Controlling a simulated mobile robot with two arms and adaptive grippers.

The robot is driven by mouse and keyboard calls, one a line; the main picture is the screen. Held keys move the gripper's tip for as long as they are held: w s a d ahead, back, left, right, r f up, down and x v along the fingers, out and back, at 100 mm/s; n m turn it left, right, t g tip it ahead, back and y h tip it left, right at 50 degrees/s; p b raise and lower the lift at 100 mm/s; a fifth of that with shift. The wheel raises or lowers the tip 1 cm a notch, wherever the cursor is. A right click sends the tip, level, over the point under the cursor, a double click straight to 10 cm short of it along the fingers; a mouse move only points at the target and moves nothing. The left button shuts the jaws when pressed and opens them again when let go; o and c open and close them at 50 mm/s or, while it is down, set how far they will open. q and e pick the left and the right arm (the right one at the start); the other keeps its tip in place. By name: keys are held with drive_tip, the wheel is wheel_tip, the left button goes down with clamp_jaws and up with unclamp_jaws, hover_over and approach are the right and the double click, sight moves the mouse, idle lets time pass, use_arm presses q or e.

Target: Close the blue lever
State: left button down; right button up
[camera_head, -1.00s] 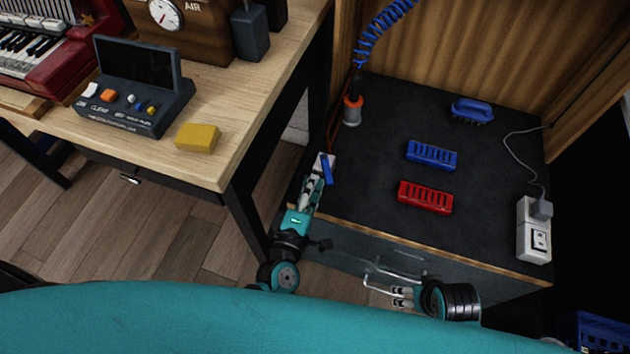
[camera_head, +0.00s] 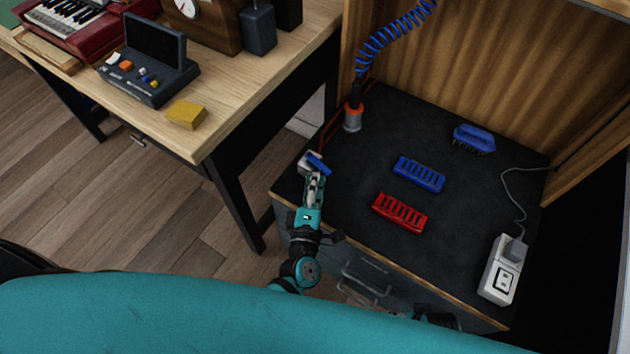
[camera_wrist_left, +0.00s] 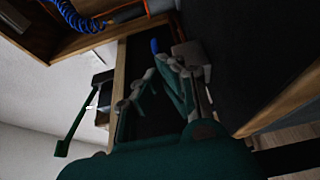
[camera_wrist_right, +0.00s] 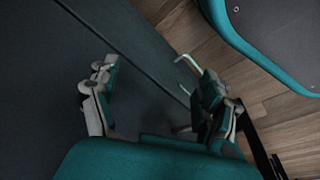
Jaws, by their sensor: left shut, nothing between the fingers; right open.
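The blue lever (camera_head: 319,165) sits on a small whitish base (camera_head: 305,163) at the left edge of the dark cabinet top. It lies diagonally across the base. My left gripper (camera_head: 315,182) is shut and empty, its tips right beside the near end of the lever; I cannot tell whether they touch. The left wrist view shows the lever (camera_wrist_left: 154,46) just beyond the fingers, beside the grey base (camera_wrist_left: 187,53). My right gripper (camera_wrist_right: 150,82) is open and empty in front of the cabinet, low in the head view and mostly hidden by my body.
A red slotted block (camera_head: 400,213), a blue slotted block (camera_head: 419,174), a blue brush (camera_head: 474,138) and a white socket strip (camera_head: 499,274) lie on the cabinet top. A soldering-iron-like tool stands in a holder (camera_head: 353,118) behind the lever. A wooden desk (camera_head: 235,100) borders the left.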

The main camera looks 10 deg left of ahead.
use_arm(q)
drive_tip(key=s+d, duration=0.1)
drive_tip(key=s, duration=1.1)
drive_tip(key=shift+d, duration=0.15)
